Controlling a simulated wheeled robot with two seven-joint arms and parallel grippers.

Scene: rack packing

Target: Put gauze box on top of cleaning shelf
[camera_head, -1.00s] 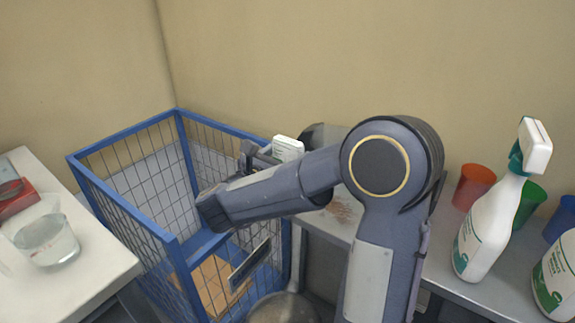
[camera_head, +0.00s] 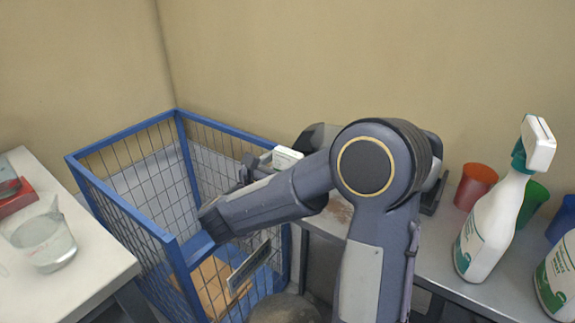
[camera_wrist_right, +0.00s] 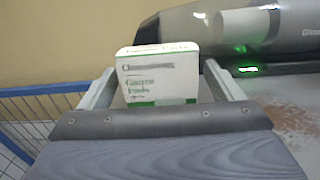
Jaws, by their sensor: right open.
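The gauze box (camera_wrist_right: 158,88), white with green bands and lettering, stands between the two fingers of my right gripper (camera_wrist_right: 160,76) in the right wrist view. The fingers are apart, one on each side of the box; contact cannot be told. In the head view the gauze box (camera_head: 286,157) shows as a small white block beyond my right forearm, and the right gripper (camera_head: 256,166) is partly hidden there. The grey metal shelf (camera_head: 440,262) with white spray bottles (camera_head: 492,228) runs along the wall at right. My left gripper is not in view.
A blue wire cage (camera_head: 125,205) holding a cardboard box (camera_head: 212,285) stands left of the shelf. A dark grey device (camera_wrist_right: 265,38) with a green light sits behind the gauze box. Coloured cups (camera_head: 475,186) stand by the bottles. A white table (camera_head: 90,275) with a beaker is at left.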

